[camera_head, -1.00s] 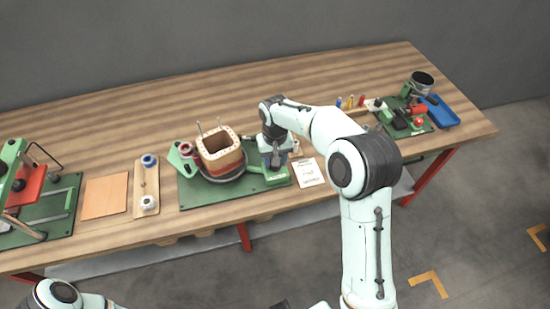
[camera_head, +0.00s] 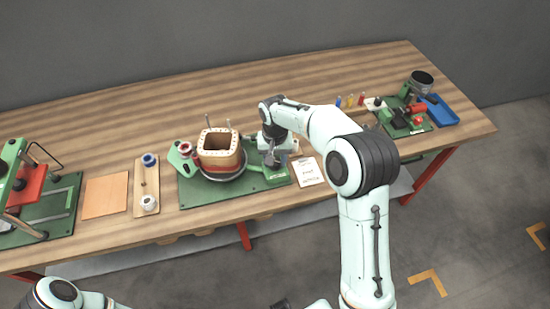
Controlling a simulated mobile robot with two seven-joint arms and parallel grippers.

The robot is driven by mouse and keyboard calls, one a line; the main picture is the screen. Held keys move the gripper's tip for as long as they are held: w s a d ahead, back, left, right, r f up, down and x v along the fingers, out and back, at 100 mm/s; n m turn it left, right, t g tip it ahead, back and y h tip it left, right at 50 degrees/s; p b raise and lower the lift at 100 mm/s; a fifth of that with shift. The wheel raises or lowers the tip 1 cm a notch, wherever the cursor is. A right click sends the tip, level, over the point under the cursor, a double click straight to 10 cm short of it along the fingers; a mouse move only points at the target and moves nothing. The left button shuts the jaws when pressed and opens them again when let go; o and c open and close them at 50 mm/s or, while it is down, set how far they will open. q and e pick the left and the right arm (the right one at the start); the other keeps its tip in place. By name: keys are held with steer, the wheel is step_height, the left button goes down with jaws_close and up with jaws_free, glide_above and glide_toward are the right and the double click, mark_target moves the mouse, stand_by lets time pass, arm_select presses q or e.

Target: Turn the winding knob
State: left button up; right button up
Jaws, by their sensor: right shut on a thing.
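The winding machine stands on a green base plate (camera_head: 225,193) on the wooden bench. It carries a square coil former (camera_head: 220,145) with a tan top flange and upright pins, over a round grey disc (camera_head: 223,178). My right gripper (camera_head: 272,160) points down at the right end of the machine, above its green arm (camera_head: 265,172). It is shut on the winding knob, which is mostly hidden by the fingers and wrist. My left arm shows only in part at the bottom left; its gripper is out of view.
A red spool (camera_head: 185,148) on a green holder stands left of the former. A white printed card (camera_head: 310,171) lies right of the plate. A wooden strip with spools (camera_head: 146,187) and a brown sheet (camera_head: 105,196) lie left. A blue tray (camera_head: 440,110) is far right.

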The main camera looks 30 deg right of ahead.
steer(key=shift+r, duration=0.1)
stand_by(0.3)
steer(key=o, duration=1.1)
steer(key=shift+c, duration=0.2)
arm_select(q)
steer(key=shift+w+r+p, duration=0.75)
steer(key=shift+r+p, duration=0.1)
steer(key=shift+r, duration=0.25)
arm_select(e)
step_height(320, 180, up, 13)
steer(key=shift+r, duration=0.15)
